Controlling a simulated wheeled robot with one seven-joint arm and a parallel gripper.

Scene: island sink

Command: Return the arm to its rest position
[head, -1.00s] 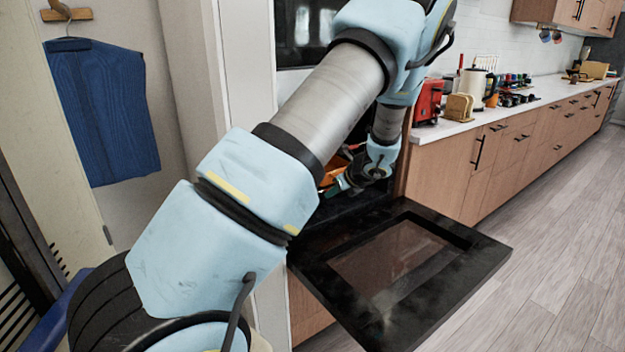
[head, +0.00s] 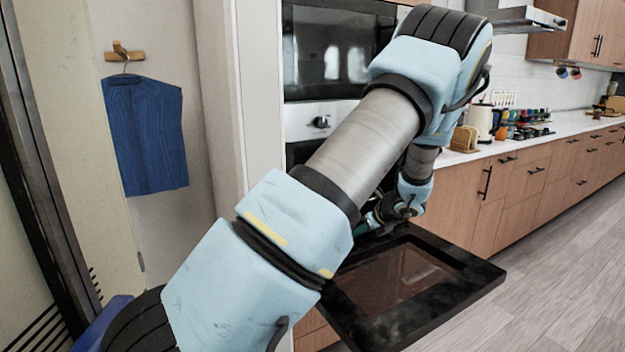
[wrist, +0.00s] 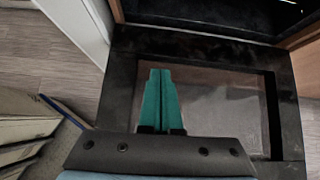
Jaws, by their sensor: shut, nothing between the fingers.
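My arm reaches across the head view, bent at the elbow, toward the open oven. My gripper shows in the wrist view as two green fingers (wrist: 160,98) held together, with nothing between them. It is over the oven's lowered door (wrist: 225,105). In the head view the gripper end (head: 368,222) is partly hidden behind my forearm, just above the inner side of the oven door (head: 455,300). I cannot tell the exact gap between gripper and door.
A wall oven unit (head: 330,48) stands above the lowered door. A blue garment (head: 148,135) hangs at left. The wooden floor (head: 540,270) at right is clear.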

